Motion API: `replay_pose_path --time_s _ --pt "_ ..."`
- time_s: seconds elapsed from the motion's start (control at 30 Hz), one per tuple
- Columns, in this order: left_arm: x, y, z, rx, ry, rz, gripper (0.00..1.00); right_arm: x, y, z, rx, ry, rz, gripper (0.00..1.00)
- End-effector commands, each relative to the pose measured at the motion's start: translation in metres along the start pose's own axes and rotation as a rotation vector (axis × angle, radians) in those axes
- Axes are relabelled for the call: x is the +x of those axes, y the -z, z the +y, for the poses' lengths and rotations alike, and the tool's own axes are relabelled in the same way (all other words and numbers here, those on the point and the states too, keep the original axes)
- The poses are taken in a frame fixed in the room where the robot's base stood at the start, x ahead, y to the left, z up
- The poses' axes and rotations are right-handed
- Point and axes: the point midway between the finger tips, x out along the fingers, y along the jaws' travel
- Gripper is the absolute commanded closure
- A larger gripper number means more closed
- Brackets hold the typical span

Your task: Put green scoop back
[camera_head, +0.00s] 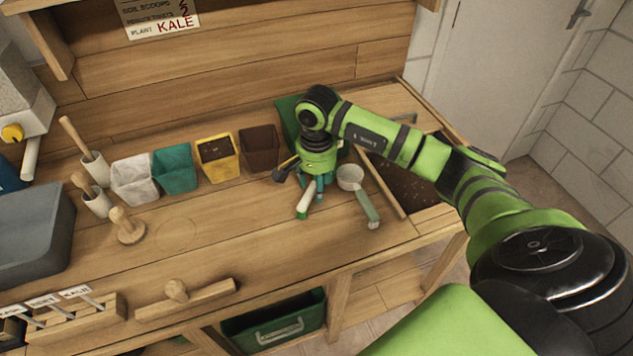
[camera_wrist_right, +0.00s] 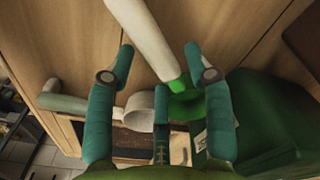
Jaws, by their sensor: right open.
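The green scoop has a white handle (camera_head: 306,199), which shows below my right gripper (camera_head: 316,188) in the head view. In the right wrist view its white handle (camera_wrist_right: 148,38) runs up from a green part (camera_wrist_right: 183,100) between the two teal fingers of my right gripper (camera_wrist_right: 159,52). The fingers are apart and not closed on it. In the head view the gripper hides the rest of this scoop. A second scoop, with a pale cup (camera_head: 350,177) and grey-green handle (camera_head: 367,209), lies just to the right. My left gripper is not in view.
White, teal, yellow and brown pots (camera_head: 259,148) stand left of the gripper. A green container (camera_head: 287,113) stands behind it. A soil bin (camera_head: 402,187) is sunk at the right. Wooden tools (camera_head: 126,228) stand at left.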

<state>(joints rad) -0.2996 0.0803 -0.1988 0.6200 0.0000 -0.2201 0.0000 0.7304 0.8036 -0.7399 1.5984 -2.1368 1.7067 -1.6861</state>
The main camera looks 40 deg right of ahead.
Motion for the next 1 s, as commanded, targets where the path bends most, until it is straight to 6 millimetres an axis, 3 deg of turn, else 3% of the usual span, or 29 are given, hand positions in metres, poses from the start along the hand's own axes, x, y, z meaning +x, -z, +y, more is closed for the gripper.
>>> replay_pose_path --time_s 0.2,0.4,0.7,1.0 --pt "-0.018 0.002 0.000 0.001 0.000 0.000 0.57 -0.019 0.000 -0.001 0.000 0.002 -0.001 0.48" --pt "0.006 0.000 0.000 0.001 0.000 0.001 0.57 -0.060 0.002 -0.001 -0.002 0.006 0.006 0.48" --pt "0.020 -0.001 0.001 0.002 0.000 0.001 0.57 -0.118 0.001 -0.001 0.000 0.004 0.001 0.48" --pt "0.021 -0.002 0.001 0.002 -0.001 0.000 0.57 -0.132 0.000 0.000 0.000 -0.001 -0.001 0.48"
